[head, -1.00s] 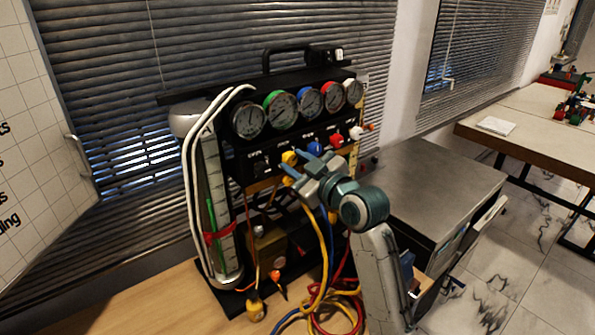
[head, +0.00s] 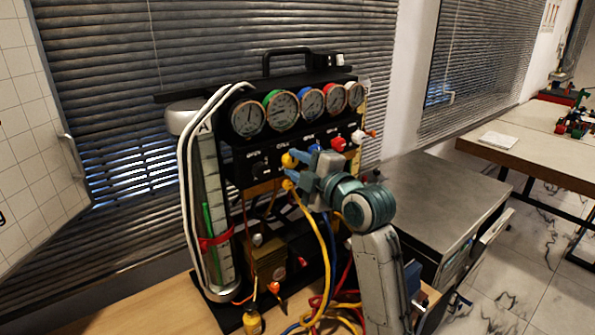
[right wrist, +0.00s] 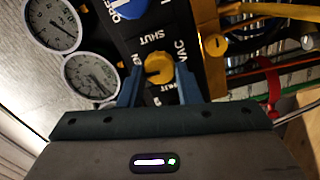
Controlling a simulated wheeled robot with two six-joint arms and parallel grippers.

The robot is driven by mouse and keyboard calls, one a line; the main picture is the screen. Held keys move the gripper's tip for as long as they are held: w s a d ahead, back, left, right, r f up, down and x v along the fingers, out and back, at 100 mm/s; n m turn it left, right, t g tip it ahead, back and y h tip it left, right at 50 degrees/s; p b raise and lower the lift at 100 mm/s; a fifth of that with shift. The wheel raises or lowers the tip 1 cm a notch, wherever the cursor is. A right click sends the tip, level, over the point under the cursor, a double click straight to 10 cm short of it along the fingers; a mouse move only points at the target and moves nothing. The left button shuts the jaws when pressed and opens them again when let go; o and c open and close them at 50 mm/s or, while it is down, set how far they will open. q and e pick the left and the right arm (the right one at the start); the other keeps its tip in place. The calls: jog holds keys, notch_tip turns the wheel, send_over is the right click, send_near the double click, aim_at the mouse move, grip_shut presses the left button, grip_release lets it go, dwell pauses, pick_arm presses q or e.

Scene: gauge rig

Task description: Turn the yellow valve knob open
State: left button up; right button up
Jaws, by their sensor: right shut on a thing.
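The yellow valve knob (head: 288,160) is on the black panel below the row of gauges, partly hidden by my right gripper (head: 294,168) in the head view. In the right wrist view the yellow knob (right wrist: 158,68) sits between the two blue fingers of my right gripper (right wrist: 157,85). The fingers are shut on it from both sides. Panel lettering such as "SHUT" and "VAC" shows around the knob; I cannot tell exactly which way it points. My left gripper is not in view.
A blue knob (right wrist: 131,8) is close beside the yellow one, and a red knob (head: 339,144) is farther right. Yellow, blue and red hoses hang below the panel. White tubing (head: 190,150) runs down the rig's left side. A grey cabinet (head: 430,195) stands right of the rig.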

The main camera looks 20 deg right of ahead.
jog(key=shift+f+n, duration=0.15)
jog(key=shift+n, duration=0.35)
jog(key=o, duration=1)
jog(key=shift+c, duration=0.2)
jog(key=shift+s+b, duration=0.1)
jog(key=shift+b, duration=0.2)
jog(key=shift+s+d, duration=0.15)
jog(key=shift+s, duration=0.15)
jog(key=b+v, duration=0.3)
jog(key=v, duration=0.7)
